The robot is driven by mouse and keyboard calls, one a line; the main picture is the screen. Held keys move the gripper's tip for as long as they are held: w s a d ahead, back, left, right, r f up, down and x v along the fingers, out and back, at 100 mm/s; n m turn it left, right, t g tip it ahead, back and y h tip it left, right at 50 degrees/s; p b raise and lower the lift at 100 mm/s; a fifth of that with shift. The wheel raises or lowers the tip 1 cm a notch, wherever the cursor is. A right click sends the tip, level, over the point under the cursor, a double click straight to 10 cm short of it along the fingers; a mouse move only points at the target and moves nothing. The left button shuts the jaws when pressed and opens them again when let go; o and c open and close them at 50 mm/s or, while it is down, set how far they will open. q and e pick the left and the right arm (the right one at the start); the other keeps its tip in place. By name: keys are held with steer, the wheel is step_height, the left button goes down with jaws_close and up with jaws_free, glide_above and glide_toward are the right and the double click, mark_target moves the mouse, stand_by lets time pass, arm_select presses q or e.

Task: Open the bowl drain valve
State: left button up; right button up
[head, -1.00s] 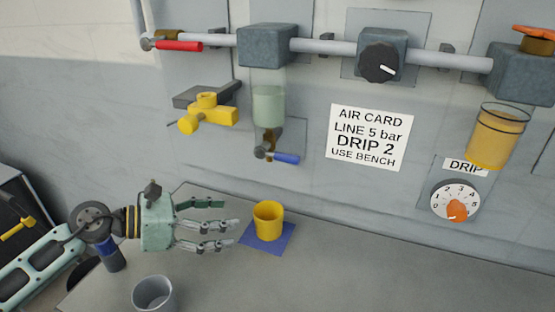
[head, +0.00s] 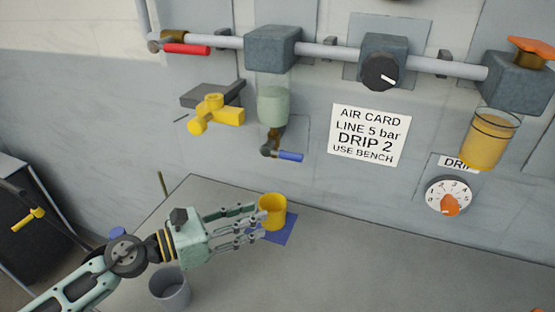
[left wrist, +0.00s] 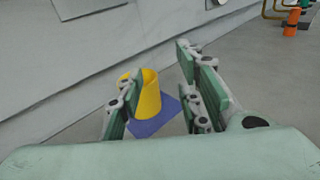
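The filter bowl (head: 273,107) hangs below a grey block on the pipe. Under it is the bowl drain valve, with a blue lever (head: 290,156) pointing right. A yellow cup (head: 273,211) stands upright on a blue mat (head: 285,230) on the bench, below the valve. My left gripper (head: 257,222) is open, its fingers pointing right at the cup's left side. In the left wrist view the cup (left wrist: 150,95) shows between the spread fingers; I cannot tell whether they touch it. The valve is outside that view. My right gripper is not in view.
A red lever (head: 185,50), a yellow tap (head: 215,113), a black knob (head: 380,73) and a dial (head: 449,195) are on the wall panel. A grey cup (head: 170,288) stands near my left forearm.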

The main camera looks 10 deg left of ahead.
arm_select(q)
steer(key=s+d+r+n+t, duration=0.1)
steer(key=s+d+t+y+p, duration=0.1)
steer(key=d+t, duration=0.1)
steer(key=s+d+r+n+t, duration=0.1)
steer(key=s, duration=0.1)
steer(key=shift+s+d+r+n+y, duration=0.1)
steer(key=shift+d+r+n+y, duration=0.1)
steer(key=shift+r+n+y, duration=0.1)
steer(key=c, duration=0.6)
steer(key=d+n+t+y, duration=0.1)
steer(key=s+d+r+n+t+y+p, duration=0.1)
steer(key=shift+s+t+y, duration=0.25)
steer(key=shift+t+y, duration=0.05)
steer(key=shift+y, duration=0.1)
jaws_close()
steer(key=s+n+y, duration=0.2)
steer(key=y, duration=0.1)
steer(key=s+a+n+t+y+p, duration=0.1)
steer(key=n+y, duration=0.1)
steer(key=shift+r, duration=0.35)
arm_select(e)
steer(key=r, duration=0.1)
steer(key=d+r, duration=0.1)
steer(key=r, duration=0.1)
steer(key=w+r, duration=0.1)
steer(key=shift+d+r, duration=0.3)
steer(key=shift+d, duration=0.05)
